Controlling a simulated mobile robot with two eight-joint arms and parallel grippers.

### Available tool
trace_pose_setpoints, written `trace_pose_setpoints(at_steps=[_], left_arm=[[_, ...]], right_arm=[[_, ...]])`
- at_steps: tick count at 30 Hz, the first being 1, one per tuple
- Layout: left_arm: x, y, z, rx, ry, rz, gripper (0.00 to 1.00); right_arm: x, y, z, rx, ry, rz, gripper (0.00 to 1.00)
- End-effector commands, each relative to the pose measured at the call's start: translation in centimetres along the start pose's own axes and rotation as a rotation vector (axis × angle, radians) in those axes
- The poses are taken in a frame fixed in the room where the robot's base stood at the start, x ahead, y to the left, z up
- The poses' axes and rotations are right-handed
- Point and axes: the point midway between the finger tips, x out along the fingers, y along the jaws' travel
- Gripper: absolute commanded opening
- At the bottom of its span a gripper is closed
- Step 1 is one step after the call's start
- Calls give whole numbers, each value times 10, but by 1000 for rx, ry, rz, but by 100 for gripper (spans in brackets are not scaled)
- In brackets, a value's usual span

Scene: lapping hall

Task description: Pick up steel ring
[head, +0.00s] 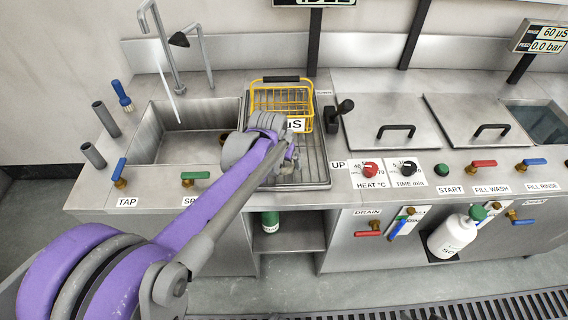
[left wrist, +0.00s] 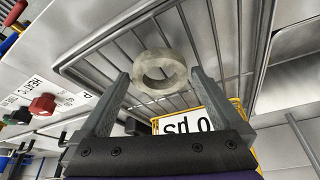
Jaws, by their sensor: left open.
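The steel ring (left wrist: 160,72) is a thick, dull grey ring in the left wrist view. It lies on the wire rack (left wrist: 105,66) and appears framed between my fingertips. I cannot tell whether the fingers reach down to it. My left gripper (left wrist: 159,76) is open and empty, one finger on each side of the ring in the picture. In the head view my left gripper (head: 290,157) is over the rack (head: 315,165), and the ring is hidden behind my arm. My right gripper is not in view.
A yellow wire basket (head: 282,88) stands at the back of the rack, close to the gripper. A sink (head: 146,140) with taps lies to the left. A black lever (head: 340,112) and two lidded tanks (head: 385,122) stand to the right. Knobs (head: 370,168) line the front.

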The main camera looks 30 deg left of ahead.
Motion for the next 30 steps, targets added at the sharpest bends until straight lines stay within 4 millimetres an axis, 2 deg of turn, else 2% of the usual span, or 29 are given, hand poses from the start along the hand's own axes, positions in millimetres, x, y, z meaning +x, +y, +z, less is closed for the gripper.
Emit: trace_pose_setpoints(at_steps=[3, 4, 19, 26, 30], left_arm=[[0, 0, 0, 0, 0, 0, 100], [0, 0, 0, 0, 0, 0, 96], [-1, 0, 0, 0, 0, 0, 6], [-2, 0, -1, 0, 1, 0, 6], [-14, 0, -6, -1, 1, 0, 6]], right_arm=[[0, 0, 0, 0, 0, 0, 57], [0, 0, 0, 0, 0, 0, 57], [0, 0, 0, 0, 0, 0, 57], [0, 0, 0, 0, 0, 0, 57], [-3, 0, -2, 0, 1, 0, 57]])
